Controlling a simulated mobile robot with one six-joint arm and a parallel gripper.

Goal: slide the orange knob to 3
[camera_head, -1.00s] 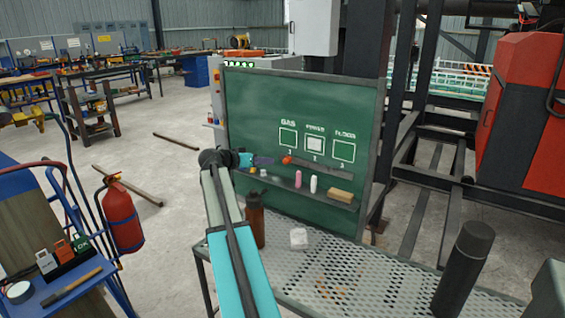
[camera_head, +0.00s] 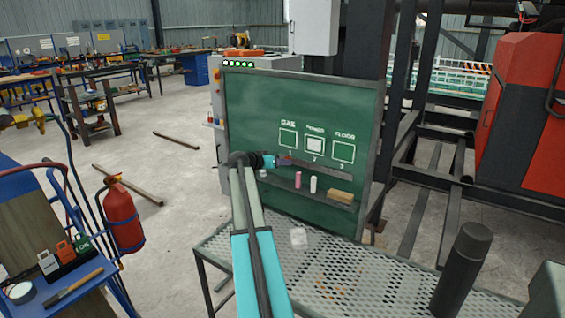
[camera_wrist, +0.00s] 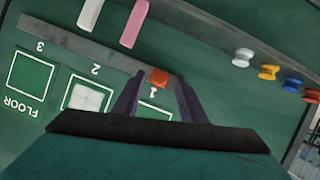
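The orange knob (camera_wrist: 159,77) sits on the grey slide rail (camera_wrist: 85,48) at the 1 end in the wrist view. The rail (camera_head: 325,169) runs under the numbers 1, 2 and 3 on the green board (camera_head: 255,110) in the head view. My gripper (camera_wrist: 158,78) is open, with its dark fingertips on either side of the knob and a visible gap to each. In the head view my gripper (camera_head: 283,161) is at the 1 end of the rail and largely hides the knob. The 3 mark (camera_wrist: 41,46) is at the far left in the wrist view.
The board's ledge holds a pink stick (camera_head: 298,180), a white stick (camera_head: 313,184) and a wooden block (camera_head: 340,196). Colored pegs (camera_wrist: 269,72) stick out at right in the wrist view. A dark bottle (camera_head: 463,268) stands on the mesh table (camera_head: 400,285).

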